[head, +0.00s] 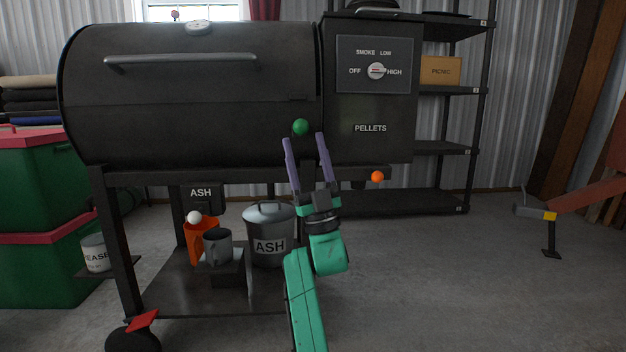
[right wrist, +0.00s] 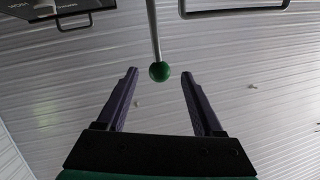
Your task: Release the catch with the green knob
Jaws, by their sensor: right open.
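The green knob (head: 300,127) is a small ball on the front of the black pellet grill (head: 190,120), near the right end of the barrel. My right gripper (head: 303,137) is open, with its two purple fingers pointing up toward the knob. In the right wrist view the green knob (right wrist: 159,71) sits on the end of a thin rod, just beyond and between the open fingertips (right wrist: 160,72). I cannot tell whether a finger touches it; nothing is gripped. The catch itself is not clear to see. My left gripper is not in view.
An orange knob (head: 377,177) sits under the pellet hopper (head: 370,100) at the right. An ash bucket (head: 268,222), a grey mug (head: 218,245) and an orange container with a white ball (head: 194,217) are below the grill.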

